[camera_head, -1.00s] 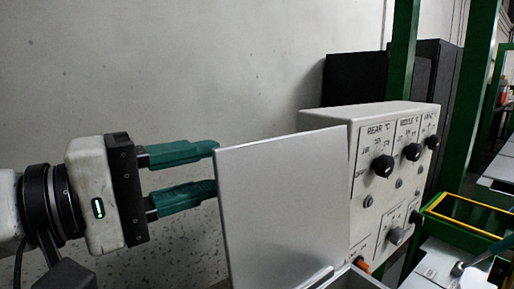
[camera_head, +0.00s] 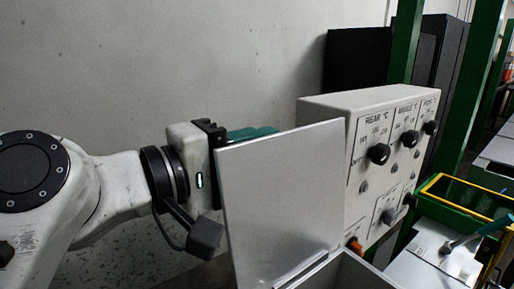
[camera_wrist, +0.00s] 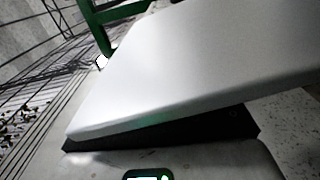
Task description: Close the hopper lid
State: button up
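The hopper lid (camera_head: 278,205) is a flat light-grey plate standing upright, open, at the back edge of the hopper (camera_head: 350,275), whose rim shows at the bottom of the head view. My gripper (camera_head: 252,134) is behind the lid's upper left part. One green finger shows above the lid's top edge; the other fingertip is hidden by the lid, so the gap cannot be seen. In the wrist view the lid (camera_wrist: 200,65) fills much of the picture, close in front of my gripper, and hides the fingers. I cannot tell whether they touch it.
A white control box (camera_head: 370,150) with black knobs stands right behind the lid. A green bin with a yellow rim (camera_head: 470,195) is at the right. A green post (camera_head: 405,45) and a dark cabinet (camera_head: 352,65) stand behind. The wall side at left is free apart from my arm.

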grip_shut()
jog(key=shift+d+f, duration=0.1)
jog(key=shift+f, duration=0.15)
